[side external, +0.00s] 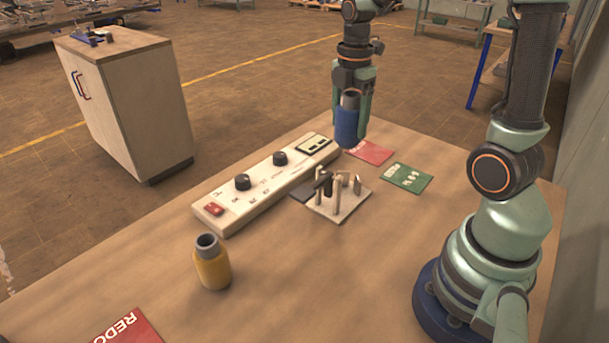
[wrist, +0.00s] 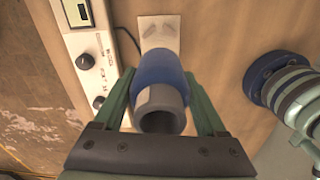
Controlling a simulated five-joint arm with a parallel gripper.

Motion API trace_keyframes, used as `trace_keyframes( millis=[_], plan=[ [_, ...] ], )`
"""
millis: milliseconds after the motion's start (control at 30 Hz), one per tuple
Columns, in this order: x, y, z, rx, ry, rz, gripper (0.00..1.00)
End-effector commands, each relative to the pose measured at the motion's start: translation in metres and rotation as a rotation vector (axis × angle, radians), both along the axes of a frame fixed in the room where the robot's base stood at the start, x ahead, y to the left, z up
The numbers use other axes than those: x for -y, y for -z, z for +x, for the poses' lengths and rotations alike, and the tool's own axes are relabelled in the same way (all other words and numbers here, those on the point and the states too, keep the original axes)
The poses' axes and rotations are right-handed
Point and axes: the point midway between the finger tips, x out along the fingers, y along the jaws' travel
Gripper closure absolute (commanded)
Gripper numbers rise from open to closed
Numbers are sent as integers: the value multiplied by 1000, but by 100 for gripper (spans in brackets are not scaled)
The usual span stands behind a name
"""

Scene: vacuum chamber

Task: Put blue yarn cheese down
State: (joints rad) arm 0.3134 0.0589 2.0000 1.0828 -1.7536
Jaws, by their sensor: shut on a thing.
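The blue yarn cheese (side external: 346,128) is a blue cylinder with a grey tube at its top. My gripper (side external: 350,112) is shut on it, one finger at each side, and holds it upright above the wooden table. In the wrist view the cheese (wrist: 158,68) sits between the fingers of my gripper (wrist: 160,85), with the open end of its tube facing the camera. A yellow yarn cheese (side external: 212,268) with a grey tube stands upright on the table at the front left.
A white control box (side external: 262,187) with knobs lies across the table. A small pegged board (side external: 335,207) sits beside it. Red cards (side external: 371,151) (side external: 128,328) and a green card (side external: 406,178) lie flat. The table's front middle is clear. A wooden cabinet (side external: 140,110) stands beyond.

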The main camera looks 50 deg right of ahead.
Motion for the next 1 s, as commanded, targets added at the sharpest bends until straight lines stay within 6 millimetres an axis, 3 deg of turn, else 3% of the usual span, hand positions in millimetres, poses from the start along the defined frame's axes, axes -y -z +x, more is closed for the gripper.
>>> trace_keyframes(
  millis=[200, 400, 833, 1000],
  plan=[
    [-1, 56, -1, -8, 0, 2, 86],
    [-1, 94, -1, -4, 0, 2, 86],
    [-1, 138, -1, -4, 0, 2, 86],
    [-1, 144, 0, 0, 0, 0, 86]
  ],
)
